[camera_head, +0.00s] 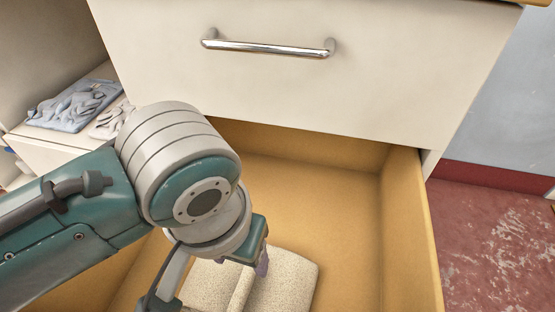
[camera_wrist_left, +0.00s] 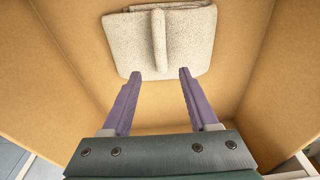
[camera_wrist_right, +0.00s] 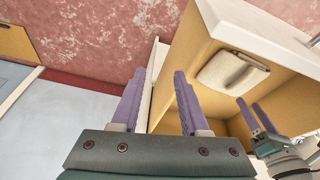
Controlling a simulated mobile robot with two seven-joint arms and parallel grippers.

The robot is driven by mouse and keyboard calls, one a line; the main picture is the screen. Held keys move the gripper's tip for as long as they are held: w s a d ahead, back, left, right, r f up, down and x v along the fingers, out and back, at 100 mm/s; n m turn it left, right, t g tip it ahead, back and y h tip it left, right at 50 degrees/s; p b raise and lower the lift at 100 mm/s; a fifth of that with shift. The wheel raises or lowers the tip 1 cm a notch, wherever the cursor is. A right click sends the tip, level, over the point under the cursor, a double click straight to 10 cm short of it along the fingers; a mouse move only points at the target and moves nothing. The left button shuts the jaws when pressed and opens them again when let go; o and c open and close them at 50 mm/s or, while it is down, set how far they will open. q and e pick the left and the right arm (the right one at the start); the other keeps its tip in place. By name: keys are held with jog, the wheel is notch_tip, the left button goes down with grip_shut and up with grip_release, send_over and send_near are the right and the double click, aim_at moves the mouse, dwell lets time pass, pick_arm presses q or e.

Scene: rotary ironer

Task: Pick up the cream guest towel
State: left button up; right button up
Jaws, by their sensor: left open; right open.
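The cream guest towel (camera_head: 291,281) lies folded on the floor of an open drawer, with a raised ridge along its middle. My left gripper (camera_head: 262,262) is above the towel and partly hidden by its own wrist. In the left wrist view the open left gripper (camera_wrist_left: 161,75) points at the near edge of the towel (camera_wrist_left: 187,42), its fingertips on either side of the ridge's line, with nothing between them. In the right wrist view my right gripper (camera_wrist_right: 157,75) is open and empty, outside the drawer; the towel (camera_wrist_right: 228,73) shows beyond it.
The open drawer (camera_head: 410,240) has tan walls around the towel. Above it is a closed white drawer front with a metal handle (camera_head: 268,47). A blue-grey cloth (camera_head: 72,106) and a paler cloth (camera_head: 108,122) lie on a shelf at left. Red floor is at right.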

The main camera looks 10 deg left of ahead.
aim_at(246, 276)
pick_arm(q)
notch_tip(246, 276, down, 3)
jog(key=shift+a+r+b, duration=0.1)
jog(key=shift+r+b, duration=0.05)
jog(key=shift+b, duration=0.45)
jog(key=f+b, duration=0.3)
jog(key=w+f+b, duration=0.1)
jog(key=f, duration=0.1)
jog(key=shift+f, duration=0.2)
jog(key=shift+r, duration=0.1)
pick_arm(e)
notch_tip(246, 276, down, 6)
jog(key=shift+s, duration=0.2)
pick_arm(q)
jog(key=shift+c, duration=0.3)
pick_arm(e)
jog(key=shift+a, duration=0.1)
pick_arm(q)
grip_shut()
